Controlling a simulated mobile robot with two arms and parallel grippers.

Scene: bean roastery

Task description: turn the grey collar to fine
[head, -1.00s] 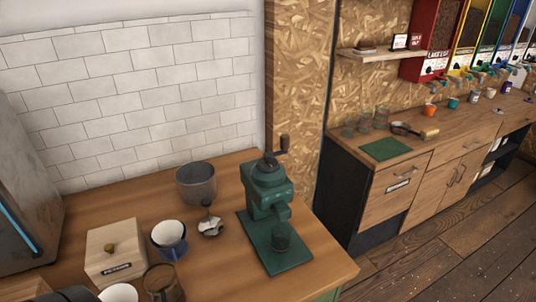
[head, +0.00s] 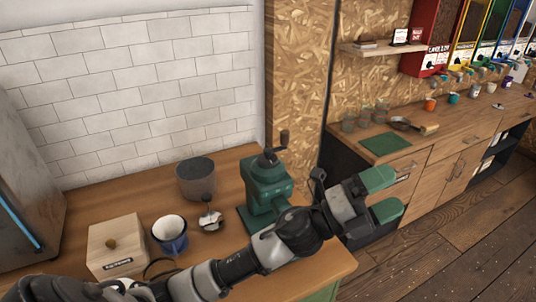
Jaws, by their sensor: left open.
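The green hand grinder (head: 268,184) stands upright near the right end of the wooden counter, with a dark crank (head: 283,139) on top. A dark grey part sits at the grinder's top below the crank; I cannot clearly make out the collar or its markings. My left gripper (head: 384,194) is open and empty, its two green-tipped fingers apart, pointing right beyond the grinder. It is not touching the grinder as far as I see. My left arm crosses in front of the grinder's base and hides the cup there. My right gripper is not in view.
A second counter with a green mat (head: 386,144) lies behind right. Floor shows at right.

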